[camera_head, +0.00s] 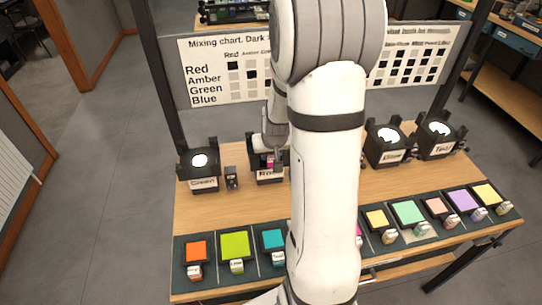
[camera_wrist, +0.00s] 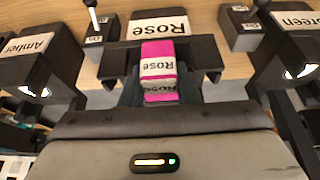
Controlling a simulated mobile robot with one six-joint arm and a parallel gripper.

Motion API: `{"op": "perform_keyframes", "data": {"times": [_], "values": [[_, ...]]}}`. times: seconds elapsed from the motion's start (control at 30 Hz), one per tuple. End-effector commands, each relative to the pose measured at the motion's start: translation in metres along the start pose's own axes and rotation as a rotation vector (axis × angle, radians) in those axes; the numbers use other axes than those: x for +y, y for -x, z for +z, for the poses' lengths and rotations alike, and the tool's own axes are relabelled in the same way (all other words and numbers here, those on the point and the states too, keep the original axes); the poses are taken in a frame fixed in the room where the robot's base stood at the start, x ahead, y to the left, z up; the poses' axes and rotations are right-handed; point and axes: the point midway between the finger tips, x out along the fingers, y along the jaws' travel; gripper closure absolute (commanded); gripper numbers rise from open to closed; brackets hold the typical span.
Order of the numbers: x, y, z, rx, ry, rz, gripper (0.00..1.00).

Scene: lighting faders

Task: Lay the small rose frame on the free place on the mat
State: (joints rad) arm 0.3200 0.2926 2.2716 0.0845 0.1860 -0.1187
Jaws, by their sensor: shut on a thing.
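The small rose frame is a magenta piece with white "Rose" labels (camera_wrist: 158,66), seen in the middle of the wrist view. A bit of it shows in the head view (camera_head: 270,163). My gripper (camera_wrist: 160,92) is shut on it. It is at the black lamp labelled Rose (camera_wrist: 160,27); whether the frame is clear of the lamp's holder I cannot tell. My gripper in the head view (camera_head: 270,150) is largely hidden by my arm. The dark mat (camera_head: 180,272) lies along the table's front. My arm hides its middle, and I cannot make out the free place.
Colour frames lie along the mat: orange (camera_head: 195,250), lime (camera_head: 234,245), teal (camera_head: 272,239), amber (camera_head: 377,219), mint (camera_head: 407,212) and others. A Green lamp (camera_head: 203,172) stands left, two lamps (camera_head: 388,145) right. A chart board (camera_head: 222,75) stands behind.

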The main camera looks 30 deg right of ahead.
Motion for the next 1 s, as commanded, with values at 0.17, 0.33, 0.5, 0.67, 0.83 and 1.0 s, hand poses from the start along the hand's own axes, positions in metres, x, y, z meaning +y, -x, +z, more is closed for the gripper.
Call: {"op": "perform_keyframes", "data": {"times": [0.17,0.33,0.5,0.67,0.83,1.0], "values": [[0.0,0.035,-0.016,0.008,0.001,0.001,0.96],[0.0,0.063,-0.027,0.006,0.002,0.001,0.96],[0.0,0.085,-0.035,0.003,0.002,0.001,0.96],[0.0,0.089,-0.037,0.001,0.002,0.0,0.96],[0.0,0.089,-0.037,0.001,0.002,0.0,0.96],[-0.001,0.088,-0.039,0.0,0.003,0.0,0.96]]}}
